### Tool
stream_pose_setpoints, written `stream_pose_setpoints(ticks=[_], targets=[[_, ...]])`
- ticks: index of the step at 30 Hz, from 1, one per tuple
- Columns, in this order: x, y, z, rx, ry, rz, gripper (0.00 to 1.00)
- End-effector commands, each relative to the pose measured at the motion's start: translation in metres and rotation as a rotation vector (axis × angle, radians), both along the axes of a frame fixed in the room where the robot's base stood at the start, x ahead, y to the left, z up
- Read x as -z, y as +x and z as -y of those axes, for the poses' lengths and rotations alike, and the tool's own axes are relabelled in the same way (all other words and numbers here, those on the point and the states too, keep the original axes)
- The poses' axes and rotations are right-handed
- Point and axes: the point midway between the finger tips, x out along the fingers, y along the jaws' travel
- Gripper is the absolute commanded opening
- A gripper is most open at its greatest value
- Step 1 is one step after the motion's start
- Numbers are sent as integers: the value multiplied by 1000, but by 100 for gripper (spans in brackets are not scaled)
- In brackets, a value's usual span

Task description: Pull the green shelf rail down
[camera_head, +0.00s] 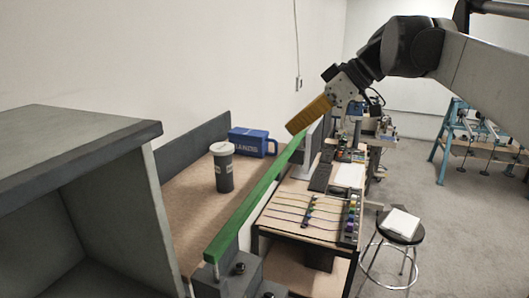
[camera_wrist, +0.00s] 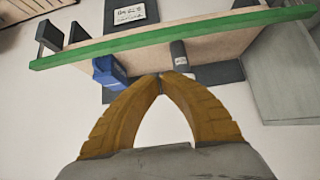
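The green shelf rail (camera_head: 252,203) runs along the front edge of a brown shelf (camera_head: 190,205), from the near end by the dark blocks to the far end under my gripper. In the wrist view the rail (camera_wrist: 130,42) crosses the upper part of the picture, beyond my fingertips. My gripper (camera_head: 293,130) has yellow fingers pointing down and left near the rail's far end. In the wrist view the fingertips (camera_wrist: 161,76) meet or nearly meet, with nothing seen between them. I cannot tell from the head view whether they touch the rail; the wrist view shows them apart.
A grey cabinet (camera_head: 90,135) is at the near left. A workbench (camera_head: 300,212) lies right of the rail, with a stool (camera_head: 400,228) beyond. Open floor lies farther right.

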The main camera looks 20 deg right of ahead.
Motion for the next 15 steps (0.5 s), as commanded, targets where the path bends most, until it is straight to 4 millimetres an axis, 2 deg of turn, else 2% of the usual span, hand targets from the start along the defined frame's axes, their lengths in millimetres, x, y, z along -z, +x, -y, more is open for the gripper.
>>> stream_pose_setpoints(ticks=[7,15], targets=[[36,22,-31,-1,-1,-1,0],[71,23,-31,1,-1,-1,0]])
